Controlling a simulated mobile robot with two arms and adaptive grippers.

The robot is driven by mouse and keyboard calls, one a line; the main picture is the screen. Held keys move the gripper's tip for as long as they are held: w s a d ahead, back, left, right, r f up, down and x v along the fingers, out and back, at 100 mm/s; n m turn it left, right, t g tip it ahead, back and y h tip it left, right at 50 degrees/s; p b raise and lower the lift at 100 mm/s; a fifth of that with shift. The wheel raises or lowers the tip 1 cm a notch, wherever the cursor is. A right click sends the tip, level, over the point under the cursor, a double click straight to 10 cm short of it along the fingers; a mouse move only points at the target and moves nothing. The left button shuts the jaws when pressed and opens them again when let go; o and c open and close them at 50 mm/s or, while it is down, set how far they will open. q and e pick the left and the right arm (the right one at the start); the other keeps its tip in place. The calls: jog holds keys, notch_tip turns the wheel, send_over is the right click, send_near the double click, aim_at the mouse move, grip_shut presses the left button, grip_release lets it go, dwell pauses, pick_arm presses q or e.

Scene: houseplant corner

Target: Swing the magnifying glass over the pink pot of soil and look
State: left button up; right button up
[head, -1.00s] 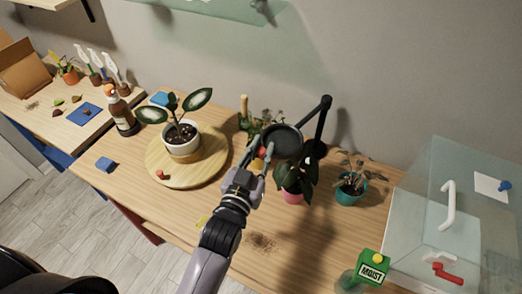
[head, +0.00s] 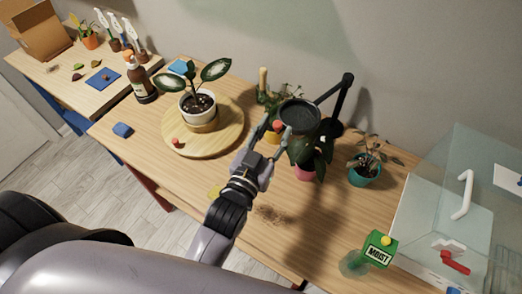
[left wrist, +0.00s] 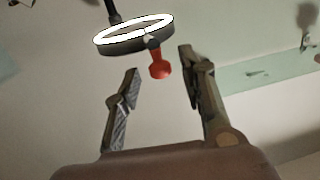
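The magnifying glass (head: 299,115) is a dark round lens on a black jointed arm. In the head view its lens shows just above the leafy plant in the pink pot (head: 305,172). In the left wrist view its ring (left wrist: 133,36) is lit white, with a red knob (left wrist: 160,66) hanging from the rim. My left gripper (head: 267,150) is open and empty, close to the knob. In the left wrist view the knob shows between the fingertips, with gaps on both sides. The soil in the pink pot is hidden by leaves. My right gripper is not in view.
A teal pot (head: 363,174) stands right of the pink pot. A white-potted plant (head: 198,107) sits on a round wooden board (head: 226,139) at left. A green MOIST box (head: 377,249) and a glass case (head: 450,190) are at right. Spilled soil (head: 270,214) lies in front.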

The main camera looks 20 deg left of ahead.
pick_arm(q)
jog(key=s+a, duration=0.1)
jog(key=s, duration=0.8)
jog(key=shift+s, duration=0.2)
jog(key=shift+a, duration=0.1)
